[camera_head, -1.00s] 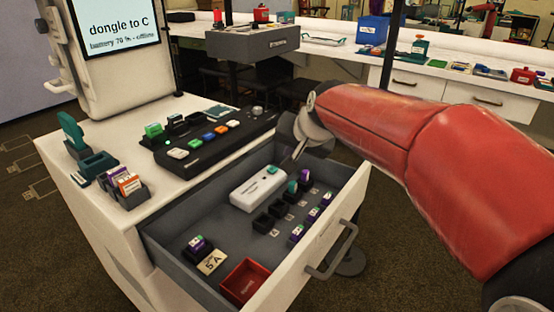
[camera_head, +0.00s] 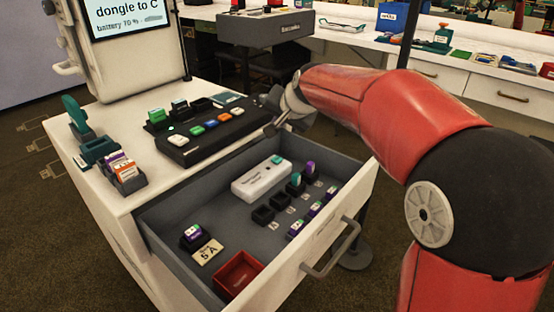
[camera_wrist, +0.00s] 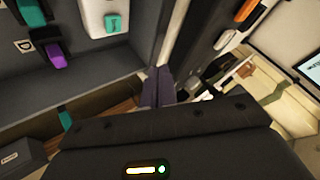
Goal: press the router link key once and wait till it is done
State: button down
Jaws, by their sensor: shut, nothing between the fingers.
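A white box (camera_head: 258,181) with a teal key (camera_head: 277,160) lies in the open drawer (camera_head: 215,268); it looks like the router, but its label is too small to read. In the wrist view the white box (camera_wrist: 93,14) and its teal key (camera_wrist: 113,22) show at the top, cut by the frame edge. My gripper (camera_head: 270,130) is shut and empty above the drawer's back edge, near the right end of the black button panel, apart from the teal key. In the wrist view its closed fingertips (camera_wrist: 158,72) point at the dark drawer edge.
The black button panel (camera_head: 215,138) lies on the white cabinet top behind the drawer. A screen (camera_head: 128,15) reads "dongle to C". The drawer also holds small dongles in sockets, a red tray (camera_head: 238,277) and a "5 A" tag (camera_head: 207,252). A grey box (camera_head: 266,27) stands beyond.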

aim_at(279, 161)
notch_tip(279, 161, down, 8)
jog(key=b, duration=0.5)
jog(key=shift+f+b, duration=0.15)
jog(key=shift+b, duration=0.15)
jog(key=shift+f, duration=0.1)
dwell(1.5)
jog(key=shift+f+b, duration=0.3)
jog(key=shift+b, duration=0.1)
jog(key=shift+f+b, duration=0.35)
jog(key=shift+f, duration=0.05)
dwell(0.4)
dwell(0.4)
jog(key=shift+r+p, duration=0.65)
jog(key=shift+r, duration=0.15)
notch_tip(279, 161, up, 5)
jog(key=p, duration=0.4)
jog(key=shift+r, duration=0.1)
